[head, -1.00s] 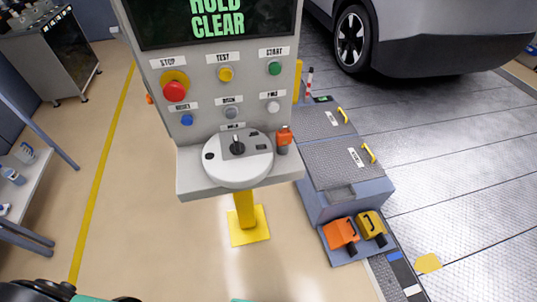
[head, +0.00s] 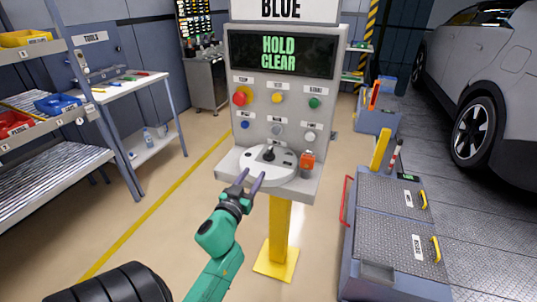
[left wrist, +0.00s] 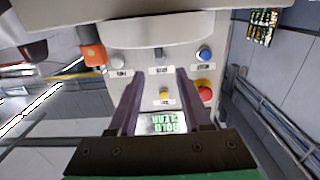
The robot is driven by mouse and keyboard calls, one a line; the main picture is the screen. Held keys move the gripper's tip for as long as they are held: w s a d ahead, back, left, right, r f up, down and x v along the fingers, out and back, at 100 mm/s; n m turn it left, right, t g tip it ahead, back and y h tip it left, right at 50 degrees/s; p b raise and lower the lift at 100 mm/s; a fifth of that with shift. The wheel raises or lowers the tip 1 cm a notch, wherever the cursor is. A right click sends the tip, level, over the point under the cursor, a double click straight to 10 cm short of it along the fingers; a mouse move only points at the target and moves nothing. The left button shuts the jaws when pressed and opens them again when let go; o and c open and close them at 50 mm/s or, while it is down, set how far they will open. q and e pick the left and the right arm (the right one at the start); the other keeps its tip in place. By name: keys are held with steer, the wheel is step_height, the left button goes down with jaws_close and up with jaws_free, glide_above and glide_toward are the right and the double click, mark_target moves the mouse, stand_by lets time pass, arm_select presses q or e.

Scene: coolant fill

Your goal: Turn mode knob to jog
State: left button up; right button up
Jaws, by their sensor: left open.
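The mode knob (head: 269,154) is a small black knob on the white round dial (head: 284,172) on the shelf of the grey control console (head: 225,180). Its setting is too small to read. My left gripper (head: 251,175) is open and empty, just in front of the dial's near left edge, with its fingers pointing toward the console. In the left wrist view the gripper (left wrist: 160,95) is open, with the console buttons and screen showing beyond its fingers. The dial's pale rim (left wrist: 155,32) shows there, but I cannot make out the knob. My right gripper is not in view.
The console screen (head: 280,52) reads HOLD CLEAR above several coloured buttons. An orange item (head: 307,160) sits right of the dial. A grey tread-topped cabinet (head: 390,205) stands at the right, a workbench (head: 125,88) at the left. The floor around the yellow post (head: 279,225) is clear.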

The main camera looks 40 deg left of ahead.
mark_target(266, 157)
arm_select(q)
steer(key=x, duration=1.3)
steer(key=shift+w, duration=0.3)
jaws_close()
steer(key=shift+f, duration=0.1)
stand_by(0.4)
